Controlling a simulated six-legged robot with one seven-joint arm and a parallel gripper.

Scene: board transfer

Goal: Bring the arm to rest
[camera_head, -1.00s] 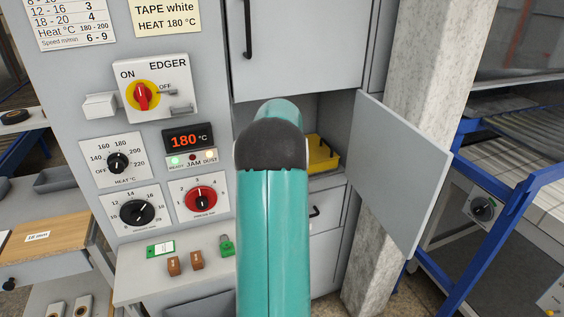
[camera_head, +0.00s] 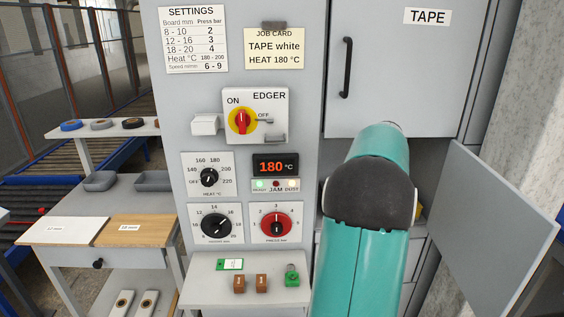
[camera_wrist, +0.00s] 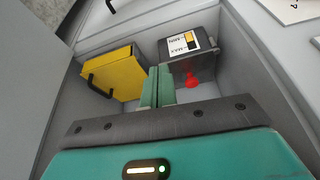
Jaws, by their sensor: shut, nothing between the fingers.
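My teal arm (camera_head: 368,230) reaches forward in the head view, toward the open compartment of the grey machine, and hides much of that compartment. My gripper (camera_wrist: 159,72) shows in the wrist view with its two teal fingers together and nothing between them. The fingers point into the compartment, between a yellow box (camera_wrist: 117,72) with a black handle on the left and a dark grey unit (camera_wrist: 190,50) with a MAX/MIN label and a red knob (camera_wrist: 192,80) on the right. I cannot tell whether the fingers touch either. The gripper is hidden in the head view.
The open compartment door (camera_head: 498,215) stands out on the right, close to my arm. The EDGER switch panel (camera_head: 256,117) and dials are left of the arm. A ledge (camera_head: 215,291) below holds small brown and green pieces. A side table (camera_head: 60,262) with boards stands further left.

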